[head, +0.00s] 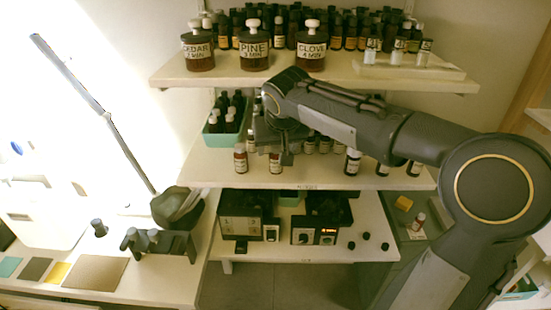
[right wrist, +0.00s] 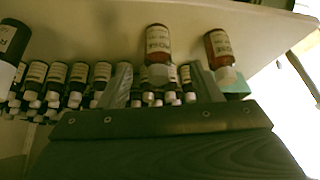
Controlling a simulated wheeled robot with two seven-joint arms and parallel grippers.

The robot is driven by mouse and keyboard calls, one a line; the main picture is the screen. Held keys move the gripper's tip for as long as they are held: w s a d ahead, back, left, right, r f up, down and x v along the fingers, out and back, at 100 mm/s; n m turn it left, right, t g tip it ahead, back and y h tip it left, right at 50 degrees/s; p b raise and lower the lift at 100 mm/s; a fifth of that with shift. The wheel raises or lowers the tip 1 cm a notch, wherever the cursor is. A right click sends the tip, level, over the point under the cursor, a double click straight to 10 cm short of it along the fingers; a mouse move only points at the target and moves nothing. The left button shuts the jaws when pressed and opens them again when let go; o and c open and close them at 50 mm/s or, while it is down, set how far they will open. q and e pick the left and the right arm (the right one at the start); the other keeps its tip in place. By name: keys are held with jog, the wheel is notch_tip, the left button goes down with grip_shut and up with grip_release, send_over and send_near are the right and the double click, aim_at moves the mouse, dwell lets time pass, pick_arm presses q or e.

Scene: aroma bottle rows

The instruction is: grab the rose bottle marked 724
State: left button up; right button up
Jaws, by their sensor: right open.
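A small amber bottle with a white cap and pale label (head: 275,163) stands near the front edge of the middle shelf. In the right wrist view, which shows the scene upside down, this bottle's label reads ROSE (right wrist: 158,42). Its number is too small to read. My right gripper (head: 272,150) is open; its fingers (right wrist: 162,82) are on either side of the bottle in the wrist picture. Whether they touch it I cannot tell. A second bottle (head: 240,158) stands to the left, also labelled ROSE in the wrist view (right wrist: 218,46). My left gripper is out of view.
A teal crate of bottles (head: 216,127) stands left on the middle shelf (head: 205,168). Several more bottles stand behind and right of my gripper, including one with a dark body (head: 352,162). The upper shelf (head: 225,77) holds large jars labelled CEDAR, PINE and CLOVE.

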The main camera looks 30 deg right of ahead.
aim_at(277, 151)
jog(key=p+x, duration=0.1)
jog(key=x, duration=0.5)
jog(key=shift+d, duration=0.2)
jog(key=c, duration=1.1)
